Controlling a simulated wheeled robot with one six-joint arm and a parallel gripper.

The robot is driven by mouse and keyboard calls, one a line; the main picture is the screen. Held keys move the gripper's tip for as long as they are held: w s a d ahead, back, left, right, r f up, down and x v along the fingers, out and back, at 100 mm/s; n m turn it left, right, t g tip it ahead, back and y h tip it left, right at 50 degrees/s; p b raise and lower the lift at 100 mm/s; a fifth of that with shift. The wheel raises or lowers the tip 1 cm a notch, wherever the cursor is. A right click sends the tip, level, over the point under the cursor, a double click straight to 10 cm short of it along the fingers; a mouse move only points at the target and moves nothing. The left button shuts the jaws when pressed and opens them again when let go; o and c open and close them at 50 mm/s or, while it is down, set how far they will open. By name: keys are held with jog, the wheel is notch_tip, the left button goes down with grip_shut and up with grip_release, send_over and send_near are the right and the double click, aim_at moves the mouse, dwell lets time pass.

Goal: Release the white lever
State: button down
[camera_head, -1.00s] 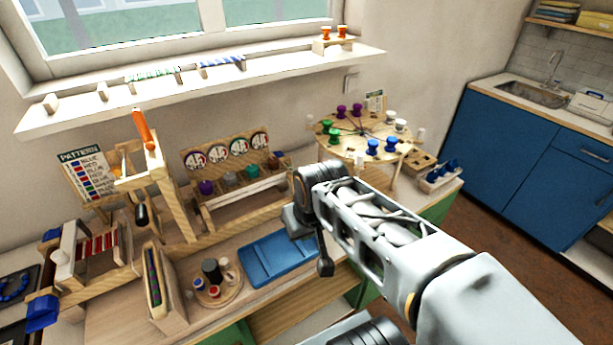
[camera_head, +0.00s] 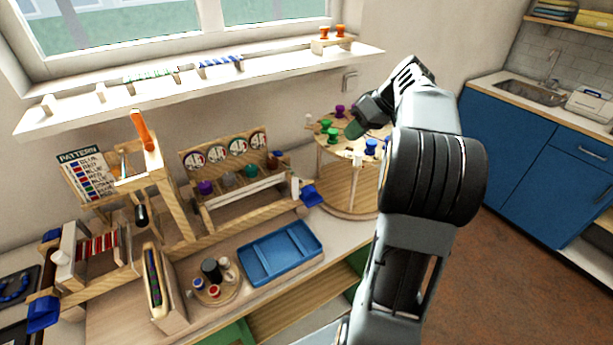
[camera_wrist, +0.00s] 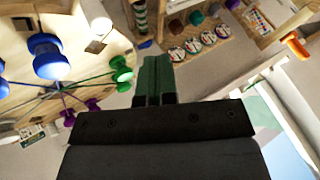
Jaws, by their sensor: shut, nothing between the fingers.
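A small upright white piece (camera_head: 357,160), which looks like the white lever, stands at the front rim of the round wooden disc (camera_head: 332,146). In the wrist view a white piece (camera_wrist: 101,26) shows at the disc's rim, between a blue and a green spool. My gripper (camera_head: 354,131) is above the disc, among its spools in the picture, apart from the white piece. In the wrist view its dark green fingers (camera_wrist: 153,72) are together and empty. My arm hides the right part of the disc.
Green spools (camera_head: 327,128), a purple spool (camera_head: 340,110) and a blue spool (camera_head: 371,146) stand on the disc, with cords running to its centre. A blue tray (camera_head: 281,252) lies on the bench. The window shelf (camera_head: 180,93) is behind.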

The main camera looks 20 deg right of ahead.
jog(key=p, duration=0.2)
send_near(295, 189)
jog(key=w+f, duration=0.2)
jog(key=w+a+f, duration=0.1)
jog(key=w+f, duration=0.1)
jog(key=f, duration=0.1)
jog(key=shift+a, duration=0.1)
jog(key=shift+b, duration=0.3)
